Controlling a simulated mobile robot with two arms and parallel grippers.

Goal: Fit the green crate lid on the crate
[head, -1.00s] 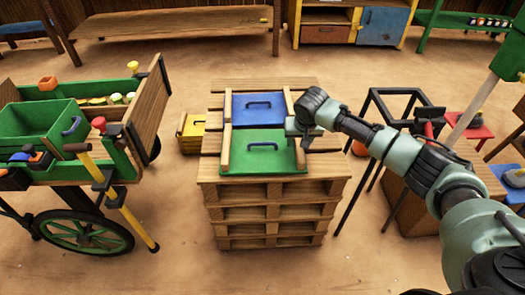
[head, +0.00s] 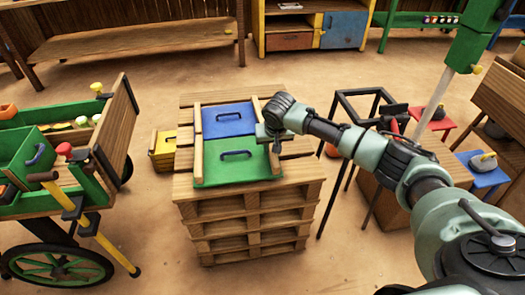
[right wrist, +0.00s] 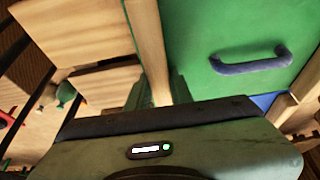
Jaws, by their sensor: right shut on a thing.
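The green crate lid (head: 215,172) lies flat on top of a stack of wooden pallets (head: 250,222). It has a blue handle and wooden strips along its left and right sides. My right gripper (head: 275,143) is at its right side, shut on the wooden strip there. The right wrist view shows that strip (right wrist: 148,45) running down between the fingers, beside the green panel (right wrist: 215,30). A green crate (head: 20,158) sits on the cart at the left; its inside is only partly visible. My left gripper is out of view.
A blue lid (head: 215,116) lies just behind the green one on the pallets. A yellow box (head: 164,150) stands left of the stack. The wooden cart (head: 118,125) is further left. A black frame stand (head: 340,165) stands to the right, near my right arm.

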